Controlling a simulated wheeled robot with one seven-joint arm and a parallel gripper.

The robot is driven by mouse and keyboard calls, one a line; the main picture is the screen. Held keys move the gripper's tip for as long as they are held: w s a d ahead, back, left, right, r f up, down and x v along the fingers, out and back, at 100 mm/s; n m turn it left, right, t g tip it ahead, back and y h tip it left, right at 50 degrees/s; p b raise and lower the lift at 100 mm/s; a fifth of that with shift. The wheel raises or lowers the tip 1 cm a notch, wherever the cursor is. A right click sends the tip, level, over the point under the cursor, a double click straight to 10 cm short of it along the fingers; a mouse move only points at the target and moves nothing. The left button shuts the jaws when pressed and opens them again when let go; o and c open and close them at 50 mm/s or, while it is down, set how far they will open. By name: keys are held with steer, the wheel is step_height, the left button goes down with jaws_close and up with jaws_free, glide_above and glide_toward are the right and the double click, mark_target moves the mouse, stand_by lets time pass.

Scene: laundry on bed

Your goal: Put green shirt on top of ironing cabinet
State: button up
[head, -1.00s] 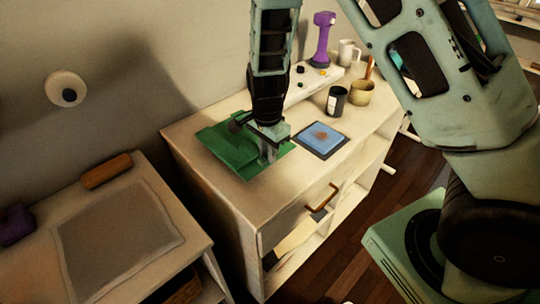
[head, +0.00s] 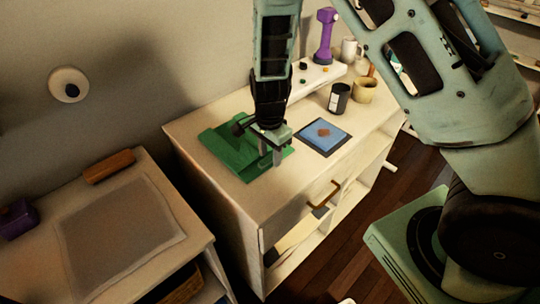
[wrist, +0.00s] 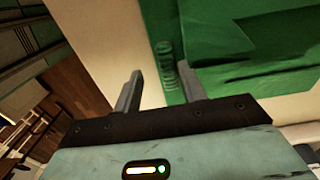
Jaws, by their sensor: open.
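The green shirt (head: 229,151) lies folded and flat on the top of a pale cabinet (head: 189,128), near its left end. My gripper (head: 270,160) points down at the shirt's right edge, with its fingers apart. In the wrist view, the shirt (wrist: 218,42) fills the upper right. The right finger overlaps its edge and the left finger is over bare cabinet top, with nothing held between them. I cannot tell whether the fingertips touch the surface. My gripper hides part of the shirt in the head view.
A blue pad (head: 323,136), a dark cup (head: 339,98), a tan mug (head: 365,91) and a purple object (head: 325,35) stand right of and behind the gripper. A lower cabinet (head: 199,237) at left bears a grey mat (head: 120,227) and a brown block (head: 109,167).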

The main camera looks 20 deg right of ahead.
step_height(320, 180, up, 10)
steer(key=s+a+r+n, duration=0.3)
steer(key=s+n, duration=0.4)
steer(key=s, duration=0.1)
steer(key=s+a+r+n, duration=0.2)
steer(key=s+a+n, duration=0.1)
steer(key=s+n, duration=0.4)
steer(key=s+a+r+n, duration=0.3)
steer(key=s+n, duration=0.5)
steer(key=s, duration=0.1)
steer(key=shift+s+r+y, duration=0.3)
steer(key=shift+s+r, duration=0.05)
steer(key=shift+s, duration=0.05)
